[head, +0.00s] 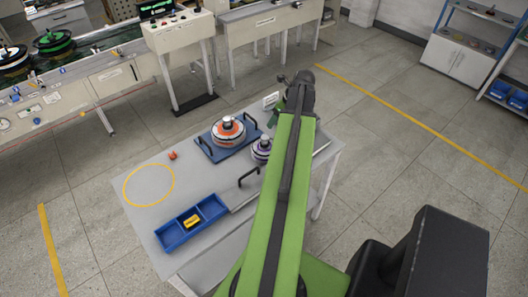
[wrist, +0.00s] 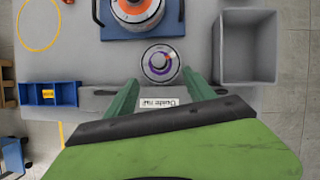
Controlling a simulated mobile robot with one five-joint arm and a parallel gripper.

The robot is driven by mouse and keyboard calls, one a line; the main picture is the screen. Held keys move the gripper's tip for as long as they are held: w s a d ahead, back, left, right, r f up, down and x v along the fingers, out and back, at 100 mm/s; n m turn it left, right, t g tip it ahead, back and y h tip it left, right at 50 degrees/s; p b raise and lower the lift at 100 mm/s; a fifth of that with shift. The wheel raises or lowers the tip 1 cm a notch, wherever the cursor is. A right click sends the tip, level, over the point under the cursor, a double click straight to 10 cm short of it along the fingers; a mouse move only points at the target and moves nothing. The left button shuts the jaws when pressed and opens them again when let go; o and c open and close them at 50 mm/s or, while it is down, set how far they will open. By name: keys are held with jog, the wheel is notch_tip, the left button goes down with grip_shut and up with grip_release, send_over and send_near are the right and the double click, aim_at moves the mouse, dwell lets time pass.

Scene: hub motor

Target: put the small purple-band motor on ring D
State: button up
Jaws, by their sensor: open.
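The small purple-band motor (head: 261,149) stands on the grey table, just right of the blue tray and partly behind my green arm. It also shows in the wrist view (wrist: 160,63), silver with a purple band, ahead of and roughly between my fingertips. My gripper (wrist: 159,78) is open and empty, its two green fingers spread apart. In the head view my arm hides much of the table's right side. A yellow ring (head: 149,184) is marked on the table's left. No letter is readable on it, so I cannot tell which ring is D.
A larger orange-band motor (head: 228,130) sits on the blue tray with black handles (head: 205,148). A blue compartment bin (head: 172,236) holds a yellow item. A grey open box (wrist: 248,48) stands right of the motor. A small orange-red object (head: 173,155) lies near the ring.

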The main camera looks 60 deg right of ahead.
jog(key=b, duration=0.8)
send_near(265, 137)
jog(key=x, duration=0.5)
jog(key=shift+d, duration=0.35)
jog(key=shift+w+f+b, duration=0.2)
jog(key=shift+w+b, duration=0.05)
jog(key=shift+b, duration=0.05)
jog(key=b+x, duration=0.5)
jog(key=shift+s+a+f, duration=0.1)
jog(key=shift+a+f, duration=0.1)
jog(key=shift+a, duration=0.05)
jog(key=shift+r, duration=0.15)
grip_shut()
